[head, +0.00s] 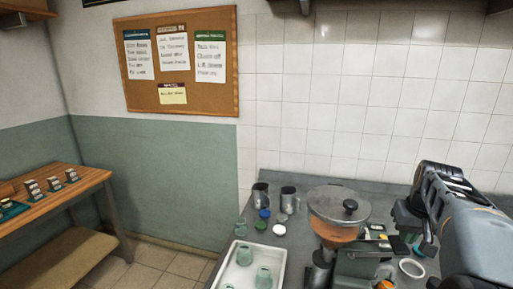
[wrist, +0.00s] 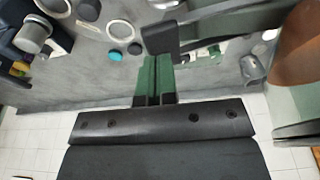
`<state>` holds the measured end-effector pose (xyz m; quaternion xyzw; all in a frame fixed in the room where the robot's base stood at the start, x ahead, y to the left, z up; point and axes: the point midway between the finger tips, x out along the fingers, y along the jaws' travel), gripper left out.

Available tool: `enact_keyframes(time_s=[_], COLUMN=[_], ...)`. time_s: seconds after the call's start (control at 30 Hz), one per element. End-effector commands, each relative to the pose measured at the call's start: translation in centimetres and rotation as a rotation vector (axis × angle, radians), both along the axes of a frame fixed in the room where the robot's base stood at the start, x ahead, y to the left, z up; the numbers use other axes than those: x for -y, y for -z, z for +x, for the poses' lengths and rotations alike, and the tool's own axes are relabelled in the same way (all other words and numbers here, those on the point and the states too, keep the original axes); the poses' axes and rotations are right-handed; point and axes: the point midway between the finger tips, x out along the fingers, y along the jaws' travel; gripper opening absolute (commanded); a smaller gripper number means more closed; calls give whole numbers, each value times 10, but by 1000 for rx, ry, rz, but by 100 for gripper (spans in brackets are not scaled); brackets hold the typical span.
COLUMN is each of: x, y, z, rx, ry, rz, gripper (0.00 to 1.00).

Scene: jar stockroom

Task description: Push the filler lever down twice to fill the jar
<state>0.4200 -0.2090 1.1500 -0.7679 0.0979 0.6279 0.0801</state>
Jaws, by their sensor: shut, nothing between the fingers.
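The filler (head: 338,232) stands on the grey counter, with an orange-brown hopper under a round metal lid. Its lever (head: 400,244) appears as a dark bar sticking out to the right. In the head view my gripper (head: 405,222) is above the lever's end. I cannot make out a jar under the filler.
A white tray (head: 219,280) holds glass jars left of the filler. A white ring (head: 411,268) lies right of the filler. A wooden table (head: 85,180) stands far left.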

Motion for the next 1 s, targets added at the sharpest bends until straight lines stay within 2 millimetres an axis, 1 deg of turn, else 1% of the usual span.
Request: enact_keyframes(time_s=[0.2,0.33,0.47,0.7,0.8,1.0], x=[0,0,0,0,0,0], y=[-1,-7,-19,-44,-51,-50], z=[0,0,0,0,0,0], rx=[0,0,1,1,1,0], ry=[0,0,0,0,0,0], rz=[0,0,0,0,0,0], gripper=[0,0,0,0,0,0])
